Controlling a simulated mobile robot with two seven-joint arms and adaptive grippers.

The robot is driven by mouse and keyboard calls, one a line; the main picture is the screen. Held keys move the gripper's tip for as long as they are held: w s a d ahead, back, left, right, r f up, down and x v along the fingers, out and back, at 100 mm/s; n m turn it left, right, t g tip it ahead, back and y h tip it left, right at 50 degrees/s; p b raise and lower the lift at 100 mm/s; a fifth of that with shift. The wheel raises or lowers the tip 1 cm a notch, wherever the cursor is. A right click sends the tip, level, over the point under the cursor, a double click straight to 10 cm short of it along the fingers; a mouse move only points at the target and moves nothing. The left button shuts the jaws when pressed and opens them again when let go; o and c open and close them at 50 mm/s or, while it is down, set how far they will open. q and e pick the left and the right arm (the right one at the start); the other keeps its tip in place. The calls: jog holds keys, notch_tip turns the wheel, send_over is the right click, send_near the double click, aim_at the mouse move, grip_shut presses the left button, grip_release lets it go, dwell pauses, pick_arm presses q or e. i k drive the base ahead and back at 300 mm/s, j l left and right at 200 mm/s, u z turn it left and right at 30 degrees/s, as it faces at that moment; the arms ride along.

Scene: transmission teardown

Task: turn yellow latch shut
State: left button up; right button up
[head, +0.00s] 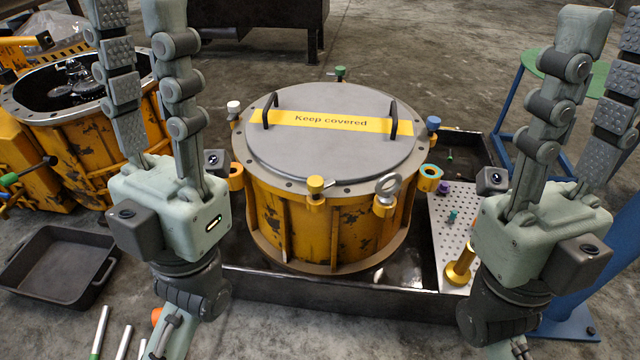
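The yellow latch (315,186) is a small yellow knob on the front rim of the round yellow housing (330,235). Whether it is turned open or shut I cannot tell. A grey cover (325,155) marked "Keep covered", with two black handles, lies on the housing. My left gripper (134,14) points up and away at the left, its two fingers apart and empty. My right gripper (608,28) is likewise spread and empty at the right. Both are well apart from the latch, and nothing blocks the view of it.
White (233,107), green (340,72) and blue (433,123) knobs and a metal eyebolt (388,188) sit around the rim. The housing stands in a dark tray (330,297). A perforated plate (452,235) is at its right. An open yellow housing (60,110) stands left.

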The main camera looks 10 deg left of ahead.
aim_at(316, 185)
jog(key=k+l+u, duration=0.15)
jog(key=l, duration=0.15)
jog(key=k+l+u, duration=0.15)
jog(key=l+u, duration=0.15)
jog(key=u, duration=1.15)
